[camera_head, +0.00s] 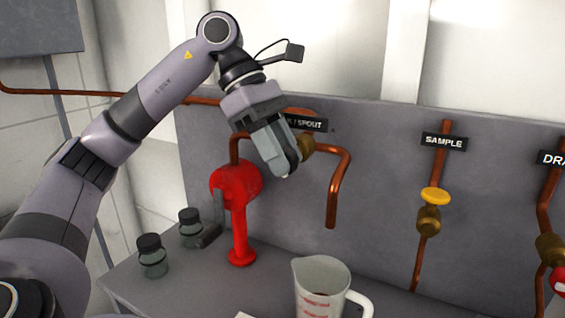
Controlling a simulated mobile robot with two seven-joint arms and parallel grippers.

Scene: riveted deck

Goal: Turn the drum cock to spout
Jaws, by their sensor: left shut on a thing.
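The cock marked with a dark label ending in "SPOUT" (308,124) sits on a copper pipe on the grey panel. Its brass body (307,146) shows just right of my left gripper; its handle is hidden behind the fingers. My left gripper (284,168) is shut at the cock, on what appears to be the hidden handle. I cannot tell which way the handle points. The copper spout (333,195) bends right and then down from the cock, with its open end above the bench. My right gripper is out of view.
A red hand pump (238,205) with a grey lever stands left of the spout. A measuring jug (319,287) is at the front. Two dark-capped jars (152,256) stand left. Right are the SAMPLE valve (434,197) and a partly cut-off brass valve (549,249).

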